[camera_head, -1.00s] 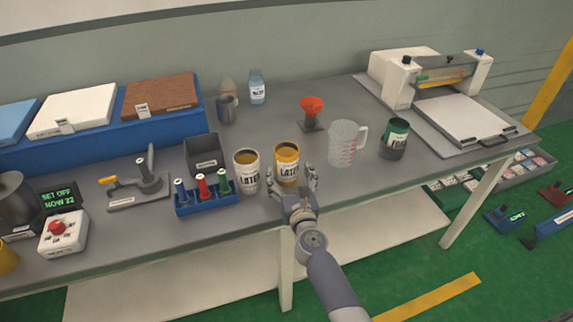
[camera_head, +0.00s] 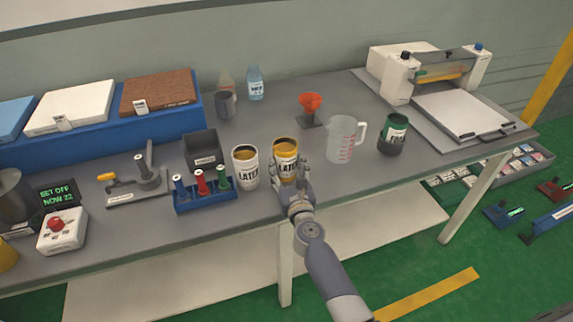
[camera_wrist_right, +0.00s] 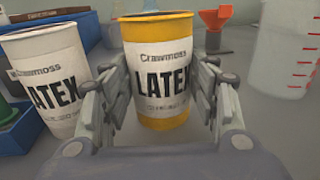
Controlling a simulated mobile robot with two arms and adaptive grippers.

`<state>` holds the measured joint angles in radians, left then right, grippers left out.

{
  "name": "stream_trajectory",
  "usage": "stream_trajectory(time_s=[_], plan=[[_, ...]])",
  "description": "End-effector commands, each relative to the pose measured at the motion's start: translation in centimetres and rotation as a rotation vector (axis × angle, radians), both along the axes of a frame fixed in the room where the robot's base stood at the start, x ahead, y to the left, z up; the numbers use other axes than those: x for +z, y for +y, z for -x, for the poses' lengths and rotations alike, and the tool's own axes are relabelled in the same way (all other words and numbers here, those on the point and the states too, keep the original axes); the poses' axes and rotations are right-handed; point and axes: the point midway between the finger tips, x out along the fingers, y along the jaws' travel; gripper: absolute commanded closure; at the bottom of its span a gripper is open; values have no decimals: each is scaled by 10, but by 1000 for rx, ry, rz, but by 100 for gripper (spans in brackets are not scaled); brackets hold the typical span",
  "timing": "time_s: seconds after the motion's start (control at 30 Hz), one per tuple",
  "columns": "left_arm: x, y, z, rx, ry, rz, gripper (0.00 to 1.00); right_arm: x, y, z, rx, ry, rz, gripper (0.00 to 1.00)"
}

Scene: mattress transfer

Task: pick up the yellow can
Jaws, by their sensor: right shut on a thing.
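The yellow can (camera_head: 286,149) has a white band with a LATEX label and stands upright near the front edge of the bench. My right gripper (camera_head: 289,178) is shut on it from the front, one finger on each side. In the right wrist view the yellow can (camera_wrist_right: 160,65) is between the two fingers of the gripper (camera_wrist_right: 160,100), and its label faces the camera. I cannot see any gap between its base and the bench. My left gripper is not in view.
A clear measuring jug (camera_head: 341,141) and a green can (camera_head: 393,134) stand on the right. An orange funnel (camera_head: 310,103) is behind.

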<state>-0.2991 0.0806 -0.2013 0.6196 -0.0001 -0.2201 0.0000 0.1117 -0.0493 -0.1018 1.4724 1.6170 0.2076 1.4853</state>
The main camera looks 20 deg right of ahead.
Motion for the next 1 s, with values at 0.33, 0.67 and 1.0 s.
stream_trajectory(time_s=[0.33,0.67,1.0], plan=[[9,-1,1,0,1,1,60,12,0,0,0,-3,0,81],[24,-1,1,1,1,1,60,30,0,0,1,-3,0,81],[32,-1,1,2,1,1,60,37,1,12,0,-2,0,81]])
